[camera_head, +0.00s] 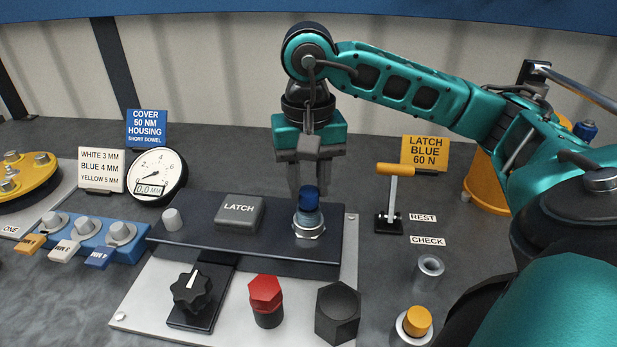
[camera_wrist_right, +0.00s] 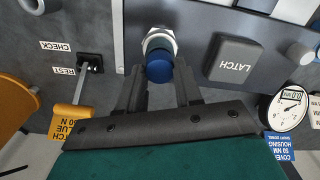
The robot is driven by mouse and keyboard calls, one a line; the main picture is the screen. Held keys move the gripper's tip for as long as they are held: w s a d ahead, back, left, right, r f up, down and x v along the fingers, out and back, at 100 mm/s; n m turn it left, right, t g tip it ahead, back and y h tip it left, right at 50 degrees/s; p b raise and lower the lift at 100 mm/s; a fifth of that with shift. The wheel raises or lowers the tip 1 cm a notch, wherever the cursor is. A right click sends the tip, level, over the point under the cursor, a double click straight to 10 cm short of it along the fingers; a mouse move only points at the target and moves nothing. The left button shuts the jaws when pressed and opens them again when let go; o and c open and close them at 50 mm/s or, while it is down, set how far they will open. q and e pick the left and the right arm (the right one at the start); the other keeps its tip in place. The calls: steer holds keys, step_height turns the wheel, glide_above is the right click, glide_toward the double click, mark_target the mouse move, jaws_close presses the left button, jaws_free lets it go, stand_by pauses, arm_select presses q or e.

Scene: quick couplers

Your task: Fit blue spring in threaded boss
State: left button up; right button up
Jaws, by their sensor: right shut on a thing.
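The blue spring (camera_head: 309,198) shows as a short blue cylinder, upright over the silver threaded boss (camera_head: 308,231) on the dark raised block. In the right wrist view the blue spring (camera_wrist_right: 159,68) lies between the fingertips, in line with the boss (camera_wrist_right: 159,40). My right gripper (camera_head: 309,186) points straight down from above and is shut on the blue spring; in the wrist view its fingers (camera_wrist_right: 160,82) flank it. The spring's lower end meets or enters the boss; I cannot tell how deep it sits. My left gripper is not in view.
A grey LATCH button (camera_head: 239,213) sits left of the boss. A yellow-handled lever (camera_head: 394,190) stands to its right. A black knob (camera_head: 192,289), red hex cap (camera_head: 266,294) and black hex piece (camera_head: 338,309) stand in front. A dial gauge (camera_head: 158,176) is at left.

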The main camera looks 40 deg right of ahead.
mark_target(308, 190)
steer(key=shift+f, duration=0.3)
steer(key=o, duration=1)
steer(key=shift+c, duration=0.2)
step_height(308, 190, up, 6)
steer(key=shift+f+p, duration=0.2)
steer(key=shift+p, duration=0.15)
step_height(308, 190, up, 7)
steer(key=p, duration=0.4)
steer(key=shift+r, duration=0.15)
